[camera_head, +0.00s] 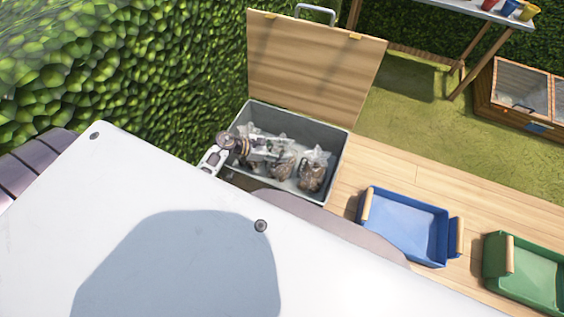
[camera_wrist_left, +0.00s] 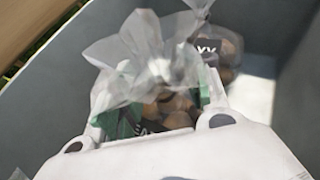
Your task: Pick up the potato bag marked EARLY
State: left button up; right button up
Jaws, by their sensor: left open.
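Three clear potato bags sit in the grey box (camera_head: 234,181): a left bag (camera_head: 246,131), a middle bag (camera_head: 283,166) and a right bag (camera_head: 313,172). My left gripper (camera_head: 276,154) reaches into the box over the left and middle bags. In the left wrist view a clear bag of brown potatoes (camera_wrist_left: 172,104) stands between the open, green-padded fingers (camera_wrist_left: 165,112). Its dark label is partly hidden by the gripper; the letters seem to begin "EA". Another bag (camera_wrist_left: 228,50) with a dark, partly covered label is just behind. My right gripper is not in view.
The box's wooden lid (camera_head: 312,62) stands open at the back. A blue tray (camera_head: 408,226) and a green tray (camera_head: 530,272) lie on the planks to the right. A hedge (camera_head: 130,70) is at the left. The box walls are close around my gripper.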

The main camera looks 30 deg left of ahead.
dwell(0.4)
pick_arm(q)
grip_shut()
jog(key=shift+r, duration=0.1)
dwell(0.3)
